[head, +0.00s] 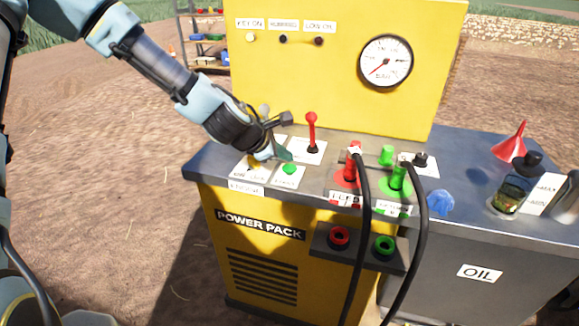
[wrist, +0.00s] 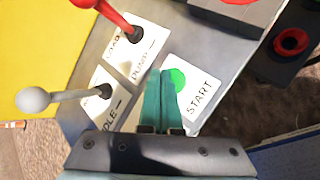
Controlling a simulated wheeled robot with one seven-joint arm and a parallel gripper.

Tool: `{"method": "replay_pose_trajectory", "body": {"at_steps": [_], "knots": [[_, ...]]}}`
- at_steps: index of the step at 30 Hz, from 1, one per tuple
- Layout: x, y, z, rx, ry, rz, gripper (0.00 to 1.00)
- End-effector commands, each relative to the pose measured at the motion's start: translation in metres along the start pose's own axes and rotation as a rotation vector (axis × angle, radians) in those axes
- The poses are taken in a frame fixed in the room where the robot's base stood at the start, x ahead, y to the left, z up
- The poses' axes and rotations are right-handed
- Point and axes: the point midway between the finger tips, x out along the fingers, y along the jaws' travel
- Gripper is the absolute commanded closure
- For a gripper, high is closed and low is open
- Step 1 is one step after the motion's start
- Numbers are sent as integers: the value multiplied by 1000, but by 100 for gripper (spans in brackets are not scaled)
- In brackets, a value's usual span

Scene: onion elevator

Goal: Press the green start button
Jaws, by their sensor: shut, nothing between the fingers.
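The green start button (head: 290,169) is a small round button on a white plate on the power pack's (head: 262,225) grey top. In the wrist view the button (wrist: 178,78) sits beside the word START, partly covered by my fingertips. My gripper (head: 284,155) is shut and empty, its teal fingers pointing down just behind the button in the head view. In the wrist view the fingers (wrist: 162,78) lie side by side, with their tips at the button's left edge. I cannot tell whether they touch it.
A red lever (head: 311,130) stands behind the button, and a white-knobbed lever (wrist: 35,100) is to its left in the wrist view. Red and green couplings with black hoses (head: 366,230) stand to the right. A yellow panel with a gauge (head: 386,61) rises behind.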

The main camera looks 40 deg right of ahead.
Motion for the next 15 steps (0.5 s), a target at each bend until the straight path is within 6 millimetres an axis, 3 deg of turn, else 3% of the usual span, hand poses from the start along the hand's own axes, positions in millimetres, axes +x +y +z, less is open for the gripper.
{"method": "replay_pose_trajectory", "body": {"at_steps": [15], "knots": [[5,-4,-4,0,0,0,100]]}}
